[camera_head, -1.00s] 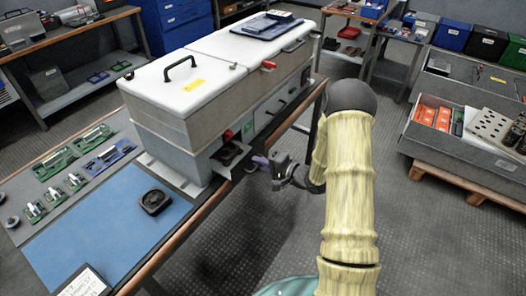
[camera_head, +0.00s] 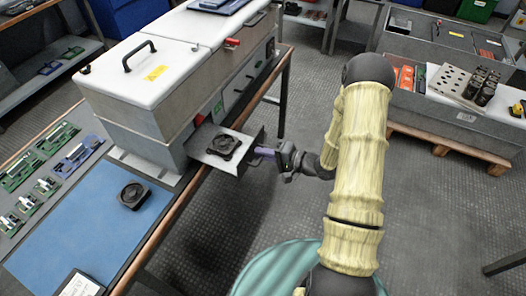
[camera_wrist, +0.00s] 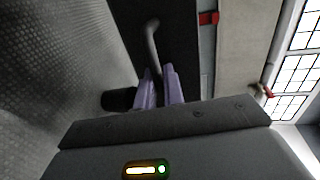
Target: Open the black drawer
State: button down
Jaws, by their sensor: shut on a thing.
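The black drawer (camera_head: 256,141) stands pulled out from the near end of the grey cabinet in the head view. Its dark front faces right, and a black square fan-like part (camera_head: 223,147) lies on its grey tray. My gripper (camera_head: 263,152) is at the drawer front, with its purple fingers shut on the handle. In the wrist view, the fingers (camera_wrist: 160,90) close around the grey curved handle (camera_wrist: 152,45) against the black front (camera_wrist: 181,40). The exact grip point is partly hidden by the fingers.
The grey cabinet (camera_head: 125,105) with white lids stands on a wood-edged bench. A blue mat (camera_head: 85,232) with another black fan-like part (camera_head: 133,195) lies at left. Clear floor (camera_head: 225,215) lies in front of the drawer. A grey bin (camera_head: 440,118) stands at right.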

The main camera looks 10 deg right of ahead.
jog(key=c, duration=1.9)
grip_release()
jog(key=shift+d, duration=0.1)
jog(key=v, duration=1.7)
jog(key=shift+p, duration=0.3)
jog(key=shift+r, duration=0.1)
